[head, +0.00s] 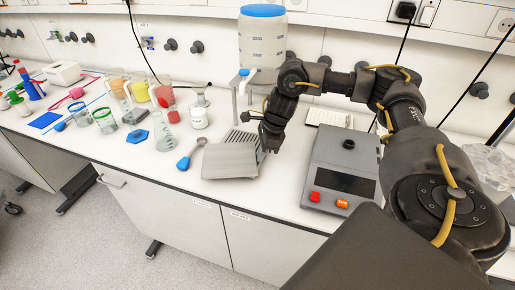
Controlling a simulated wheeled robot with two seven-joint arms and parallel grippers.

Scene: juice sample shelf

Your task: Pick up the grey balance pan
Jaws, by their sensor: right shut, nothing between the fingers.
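The grey balance pan (229,162) is a flat square plate near the front edge of the white bench, in front of a slotted drip tray. I cannot tell whether it lies fully flat. My right gripper (266,148) is at the pan's back right corner, shut and holding nothing. The gripper hides part of that corner, and I cannot tell whether it touches the pan. The balance (341,177) stands to the right, with a bare black knob on top and red and orange buttons in front. My left gripper is not in view.
A blue-lidded water container (262,42) stands behind the slotted tray (240,138). A blue-handled scoop (184,163) lies left of the pan. Several glass beakers, with juice in some, and a white jar (199,118) stand farther left. Clear bench lies between pan and balance.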

